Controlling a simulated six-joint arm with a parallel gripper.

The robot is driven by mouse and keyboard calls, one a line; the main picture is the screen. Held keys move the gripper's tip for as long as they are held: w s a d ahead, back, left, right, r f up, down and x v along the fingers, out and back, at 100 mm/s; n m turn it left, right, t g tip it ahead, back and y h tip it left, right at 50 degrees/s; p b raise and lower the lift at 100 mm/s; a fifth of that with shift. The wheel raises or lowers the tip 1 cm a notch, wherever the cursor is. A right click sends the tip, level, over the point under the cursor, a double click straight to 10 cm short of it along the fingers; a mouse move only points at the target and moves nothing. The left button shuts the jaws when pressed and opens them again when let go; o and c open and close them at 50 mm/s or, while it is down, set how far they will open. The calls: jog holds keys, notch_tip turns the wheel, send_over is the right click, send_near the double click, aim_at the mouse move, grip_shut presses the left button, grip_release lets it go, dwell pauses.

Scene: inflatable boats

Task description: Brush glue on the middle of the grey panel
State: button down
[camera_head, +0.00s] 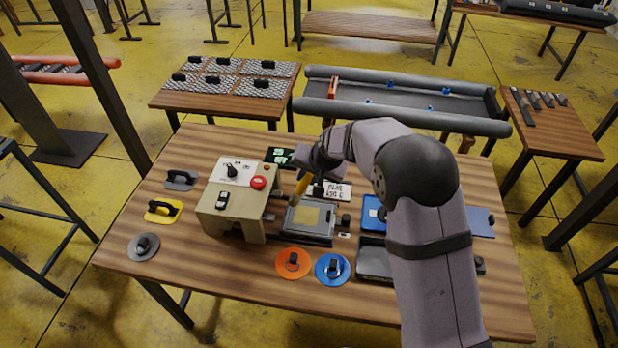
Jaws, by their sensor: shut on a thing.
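The grey panel (301,235) lies flat near the middle of the wooden table, with a tan patch (308,216) in its middle. My gripper (301,165) is above the panel's back left part. It is shut on a brush with a yellow-orange handle (302,186), which points down toward the panel's back left edge. The brush's tip is small, and I cannot tell whether it touches the panel. The fingers are small and partly hidden by the wrist.
A beige box (232,205) with a red button stands left of the panel. Orange (293,263) and blue (332,268) discs lie in front. A blue tray (374,213) and a dark tray (373,262) lie right, partly behind my arm.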

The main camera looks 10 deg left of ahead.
jog(key=shift+r+p, duration=1.3)
jog(key=shift+r, duration=0.75)
